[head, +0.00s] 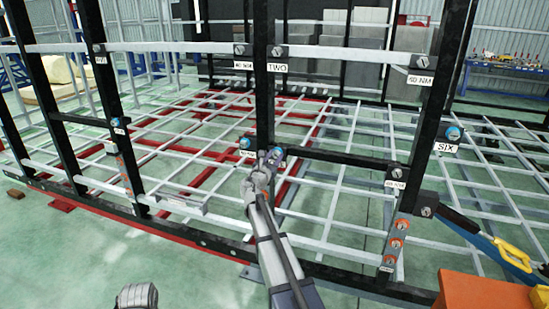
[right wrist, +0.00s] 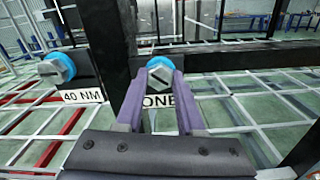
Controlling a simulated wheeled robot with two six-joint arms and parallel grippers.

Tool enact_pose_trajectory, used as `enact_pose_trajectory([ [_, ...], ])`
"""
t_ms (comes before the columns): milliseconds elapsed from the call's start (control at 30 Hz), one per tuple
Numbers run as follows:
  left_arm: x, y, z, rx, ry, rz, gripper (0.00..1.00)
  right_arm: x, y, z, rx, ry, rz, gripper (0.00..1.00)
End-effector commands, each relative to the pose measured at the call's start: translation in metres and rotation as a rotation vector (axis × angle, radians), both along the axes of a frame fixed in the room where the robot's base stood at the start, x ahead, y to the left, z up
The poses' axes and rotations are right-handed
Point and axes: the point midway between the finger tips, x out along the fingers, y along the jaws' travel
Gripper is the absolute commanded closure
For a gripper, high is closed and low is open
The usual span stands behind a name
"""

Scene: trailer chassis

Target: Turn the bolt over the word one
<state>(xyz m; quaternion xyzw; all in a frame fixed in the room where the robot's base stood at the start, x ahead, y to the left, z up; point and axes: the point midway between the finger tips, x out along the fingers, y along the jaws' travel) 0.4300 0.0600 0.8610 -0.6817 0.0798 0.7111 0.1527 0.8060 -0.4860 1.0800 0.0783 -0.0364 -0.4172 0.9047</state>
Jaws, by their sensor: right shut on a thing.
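The bolt over the word ONE (right wrist: 160,64) has a grey head with a slot and a blue ring, and sits on a black upright post. The ONE label (right wrist: 160,101) is just below it, partly covered by my fingers. My right gripper (right wrist: 160,78) has its two purple fingers shut on the bolt head, one on each side. In the head view my right gripper (head: 271,156) reaches up to the post and hides most of the bolt. My left gripper is not in view; only a grey piece of my arm shows at the bottom left.
A similar blue-ringed bolt (right wrist: 57,68) with a 40 NM label (right wrist: 82,96) is just left. A black crossbar (head: 345,158) runs right from the post. Bolts by the TWO label (head: 278,68) and SIX label (head: 446,147) stand apart. An orange block (head: 480,292) is at lower right.

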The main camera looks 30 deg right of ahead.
Motion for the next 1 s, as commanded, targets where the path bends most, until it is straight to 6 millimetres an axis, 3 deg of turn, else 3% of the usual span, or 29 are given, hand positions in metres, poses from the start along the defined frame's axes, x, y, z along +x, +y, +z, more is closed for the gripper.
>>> enact_pose_trajectory([
  [167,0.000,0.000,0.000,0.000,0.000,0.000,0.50,0.002,-0.002,0.001,-0.003,0.000,0.000,1.00],
  [200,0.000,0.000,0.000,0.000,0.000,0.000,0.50,0.002,-0.002,0.001,-0.003,0.000,0.000,0.60],
  [433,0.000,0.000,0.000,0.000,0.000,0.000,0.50,0.001,-0.001,0.000,-0.001,-0.001,0.000,0.34],
  [767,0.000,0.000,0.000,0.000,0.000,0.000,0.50,-0.001,0.001,0.000,0.001,-0.001,0.000,0.32],
  [1000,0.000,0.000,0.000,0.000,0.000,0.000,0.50,-0.017,0.018,0.000,0.000,-0.001,0.002,0.32],
])
